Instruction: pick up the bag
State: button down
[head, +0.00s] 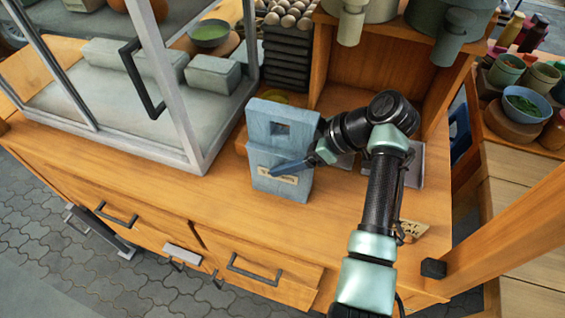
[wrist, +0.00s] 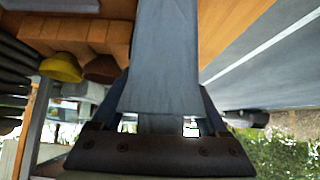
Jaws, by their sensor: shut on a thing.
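In the wrist view the bag (wrist: 160,60) is a dark blue-grey sheet running between the fingers of my gripper (wrist: 163,115). My gripper is shut on it. The far finger is hidden in the head view.
A glass case (head: 190,90) with a metal frame stands close on the left. A wooden shelf (head: 320,62) and stacked dark egg trays (head: 287,60) stand behind. The counter's front (head: 210,220) is clear. A wooden post (head: 500,230) rises at right.

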aim_at(299, 115)
notch_tip(299, 115, up, 10)
jog(key=shift+r, duration=0.1)
dwell(0.5)
dwell(1.1)
